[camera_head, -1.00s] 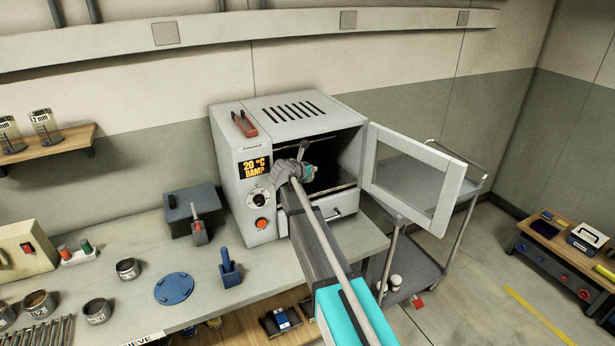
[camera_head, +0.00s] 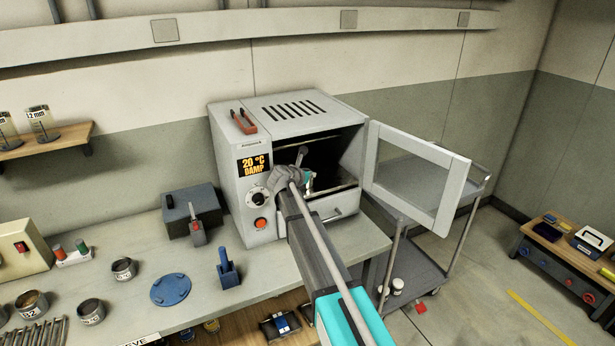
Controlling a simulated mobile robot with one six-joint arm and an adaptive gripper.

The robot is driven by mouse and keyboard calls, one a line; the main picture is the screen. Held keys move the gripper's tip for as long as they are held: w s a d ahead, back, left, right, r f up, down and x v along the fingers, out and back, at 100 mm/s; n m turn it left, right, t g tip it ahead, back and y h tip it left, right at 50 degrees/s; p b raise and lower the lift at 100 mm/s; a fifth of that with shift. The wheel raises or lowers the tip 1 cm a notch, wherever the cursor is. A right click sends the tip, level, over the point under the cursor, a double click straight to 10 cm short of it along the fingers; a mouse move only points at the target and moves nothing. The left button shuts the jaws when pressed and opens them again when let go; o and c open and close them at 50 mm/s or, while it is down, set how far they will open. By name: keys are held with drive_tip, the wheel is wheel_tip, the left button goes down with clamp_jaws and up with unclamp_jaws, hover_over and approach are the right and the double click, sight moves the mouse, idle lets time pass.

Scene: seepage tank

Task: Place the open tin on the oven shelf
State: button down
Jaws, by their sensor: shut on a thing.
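The grey oven (camera_head: 240,160) stands on the bench against the wall, its door (camera_head: 414,172) swung open to the right. The oven's dark chamber (camera_head: 335,155) is open, with a thin shelf edge visible inside. My gripper (camera_head: 303,176) is at the mouth of the chamber, shut, and largely hidden behind my own arm. The open tin is not clearly visible; whatever my gripper holds is hidden by the wrist. The oven display reads 20 °C DAMP.
Red-handled tongs (camera_head: 243,122) lie on the oven top. Several tins (camera_head: 92,311) and a blue round plate (camera_head: 170,290) are on the bench at left. A grey trolley (camera_head: 420,270) stands right of the bench, behind the open door.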

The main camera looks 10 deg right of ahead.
drive_tip(key=shift+f, duration=0.15)
drive_tip(key=c, duration=0.8)
unclamp_jaws()
drive_tip(key=shift+s+a+r+p, duration=0.3)
drive_tip(key=shift+s+r+p, duration=0.05)
drive_tip(key=shift+s+r, duration=0.05)
drive_tip(key=p+v, duration=0.4)
drive_tip(key=v, duration=0.7)
